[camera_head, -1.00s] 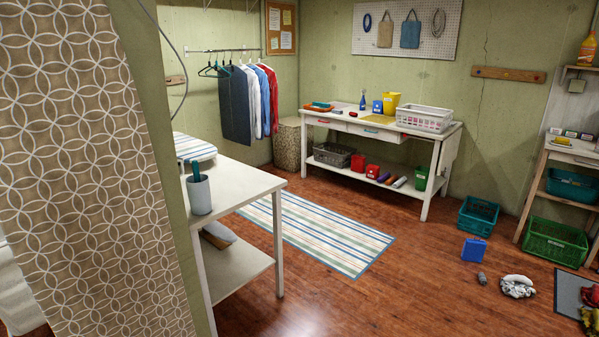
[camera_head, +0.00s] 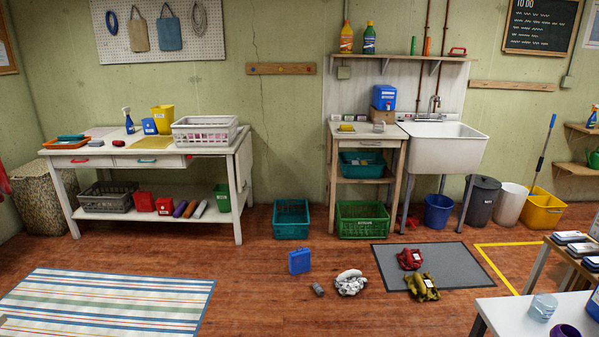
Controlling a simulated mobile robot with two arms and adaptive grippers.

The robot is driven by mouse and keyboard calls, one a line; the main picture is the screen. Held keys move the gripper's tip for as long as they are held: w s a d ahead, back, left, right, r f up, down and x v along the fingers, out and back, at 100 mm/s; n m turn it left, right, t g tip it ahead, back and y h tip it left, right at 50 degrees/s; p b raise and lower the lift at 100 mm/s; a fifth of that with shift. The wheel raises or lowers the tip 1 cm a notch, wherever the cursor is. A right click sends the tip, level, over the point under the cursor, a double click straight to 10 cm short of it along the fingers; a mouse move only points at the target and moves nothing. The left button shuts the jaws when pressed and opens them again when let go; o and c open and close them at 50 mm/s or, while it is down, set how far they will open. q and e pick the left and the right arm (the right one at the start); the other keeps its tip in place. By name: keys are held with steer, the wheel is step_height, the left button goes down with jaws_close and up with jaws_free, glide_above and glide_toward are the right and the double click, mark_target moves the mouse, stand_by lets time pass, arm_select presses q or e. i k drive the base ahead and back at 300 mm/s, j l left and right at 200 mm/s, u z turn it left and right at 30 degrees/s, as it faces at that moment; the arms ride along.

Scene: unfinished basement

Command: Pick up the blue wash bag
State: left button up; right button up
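A small blue upright item with a handle-like top (camera_head: 299,261) stands on the wooden floor in front of the teal crate; it looks like a bag, but I cannot tell for sure that it is the wash bag. Another small blue item (camera_head: 149,126) stands on the white workbench beside a yellow container, and a grey-blue flat bag (camera_head: 169,33) hangs on the pegboard. Neither of my grippers is in view.
Near the floor item lie a small grey thing (camera_head: 318,289), a crumpled white cloth (camera_head: 350,282) and a grey mat (camera_head: 433,265) with red and olive bundles. A striped rug (camera_head: 105,303) lies left. A white table (camera_head: 510,312) stands front right. Floor between is clear.

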mark_target(298, 260)
steer(key=i+z, duration=0.15)
steer(key=i, duration=1)
steer(key=i+j+z, duration=0.15)
steer(key=i, duration=1)
